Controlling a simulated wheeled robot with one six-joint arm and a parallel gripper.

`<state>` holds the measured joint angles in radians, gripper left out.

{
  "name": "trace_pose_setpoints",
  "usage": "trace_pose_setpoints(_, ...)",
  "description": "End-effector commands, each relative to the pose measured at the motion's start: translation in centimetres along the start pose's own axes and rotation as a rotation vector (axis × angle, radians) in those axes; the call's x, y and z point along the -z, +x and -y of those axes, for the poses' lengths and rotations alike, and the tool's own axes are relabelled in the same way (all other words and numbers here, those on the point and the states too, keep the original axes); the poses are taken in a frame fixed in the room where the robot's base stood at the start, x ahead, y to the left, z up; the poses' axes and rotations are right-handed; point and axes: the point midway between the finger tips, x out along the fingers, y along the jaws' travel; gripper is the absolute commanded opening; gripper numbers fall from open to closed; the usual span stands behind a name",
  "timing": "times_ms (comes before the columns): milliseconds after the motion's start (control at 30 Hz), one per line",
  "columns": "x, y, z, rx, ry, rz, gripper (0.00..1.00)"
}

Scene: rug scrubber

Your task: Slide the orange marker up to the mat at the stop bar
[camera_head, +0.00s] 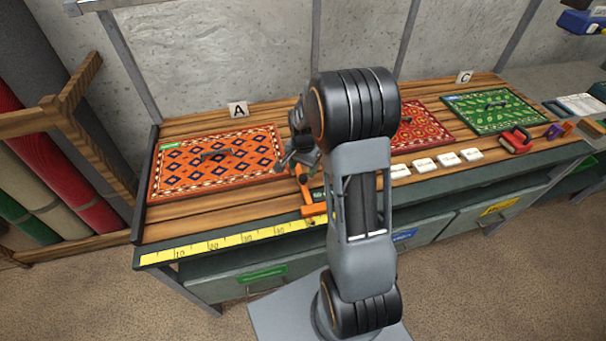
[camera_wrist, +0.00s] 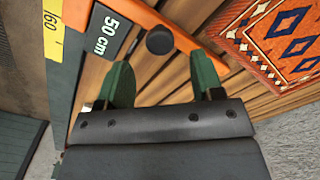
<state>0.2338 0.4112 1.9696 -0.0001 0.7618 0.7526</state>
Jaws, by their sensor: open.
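The orange marker (camera_head: 308,196) lies across the bench front, just right of the orange mat with blue diamonds (camera_head: 215,143). In the wrist view the marker (camera_wrist: 135,14) has a black knob (camera_wrist: 160,40), and a strip of wood shows between it and the mat (camera_wrist: 290,38). The mat's left edge is close to the dark stop bar (camera_head: 143,190) at the bench's left end. My gripper (camera_wrist: 160,62) is open. Its two green fingers are on either side of the knob's line, with the knob between or just beyond their tips. My arm hides part of the bench in the head view.
A yellow ruler (camera_head: 225,244) runs along the bench front. A red mat (camera_head: 425,128) and a green mat (camera_head: 490,112) lie to the right, with several white tags (camera_head: 447,159) in front. A red-handled tool (camera_head: 514,141) lies near the green mat.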

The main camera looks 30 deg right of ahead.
Motion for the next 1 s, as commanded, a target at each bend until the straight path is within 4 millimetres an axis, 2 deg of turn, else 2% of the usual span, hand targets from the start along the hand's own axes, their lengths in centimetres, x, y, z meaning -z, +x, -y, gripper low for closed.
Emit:
trace_pose_setpoints(100, 0.0, 1.8, -0.1, -0.002, 0.0, 0.002, 0.61)
trace_pose_setpoints(300, 0.0, 3.8, 0.0, 0.0, -0.001, 0.001, 0.61)
trace_pose_setpoints(767, 0.0, 4.5, 0.0, 0.001, -0.001, -0.001, 0.61)
trace_pose_setpoints(1000, 0.0, 4.5, 0.0, 0.001, -0.001, -0.001, 0.38)
